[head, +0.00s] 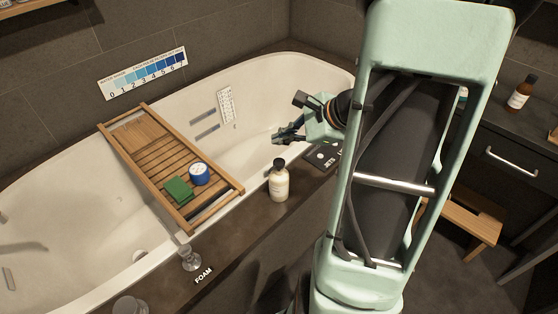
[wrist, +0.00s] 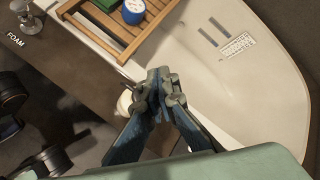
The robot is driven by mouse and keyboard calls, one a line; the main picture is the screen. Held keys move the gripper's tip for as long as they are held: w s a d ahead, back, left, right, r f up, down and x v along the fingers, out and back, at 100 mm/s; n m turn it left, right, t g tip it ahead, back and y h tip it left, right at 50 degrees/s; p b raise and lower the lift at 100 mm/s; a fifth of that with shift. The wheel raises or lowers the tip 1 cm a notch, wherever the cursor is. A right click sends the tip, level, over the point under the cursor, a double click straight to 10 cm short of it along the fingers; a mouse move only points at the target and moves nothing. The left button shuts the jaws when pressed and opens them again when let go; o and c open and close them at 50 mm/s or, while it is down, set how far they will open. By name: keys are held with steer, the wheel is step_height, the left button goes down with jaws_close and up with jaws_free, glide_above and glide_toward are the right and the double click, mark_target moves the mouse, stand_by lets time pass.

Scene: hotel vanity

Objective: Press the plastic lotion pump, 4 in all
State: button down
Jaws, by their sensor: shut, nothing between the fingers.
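My gripper (head: 278,138) is shut and empty. In the head view it appears above and slightly beyond the bottle, apart from it, over the near side of the tub. In the wrist view the closed fingertips (wrist: 158,78) cover part of a pale round shape, probably the lotion bottle (wrist: 125,102), seen from above. Its pump head is mostly hidden there.
A wooden bath tray (head: 150,150) spans the tub (head: 75,205), holding a green sponge (head: 179,190) and a blue-and-white jar (head: 199,174). A knob by the FOAM label (head: 189,258) stands on the rim. An amber bottle (head: 518,97) stands on the counter at right.

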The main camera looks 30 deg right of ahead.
step_height(320, 180, up, 4)
steer(key=p, duration=0.6)
steer(key=shift+f, duration=0.15)
steer(key=b, duration=0.8)
glide_toward(275, 160)
steer(key=w+a+f, duration=0.1)
steer(key=w+f, duration=0.1)
steer(key=w, duration=0.1)
steer(key=w+a+f, duration=0.1)
steer(key=shift+w+a, duration=0.3)
steer(key=shift+a, duration=0.05)
stand_by(0.6)
steer(key=shift+f+b, duration=0.35)
steer(key=shift+b, duration=0.1)
steer(key=shift+f+b, duration=0.75)
stand_by(0.7)
steer(key=shift+r, duration=0.1)
stand_by(0.4)
steer(key=shift+r+p, duration=0.95)
steer(key=shift+r, duration=0.1)
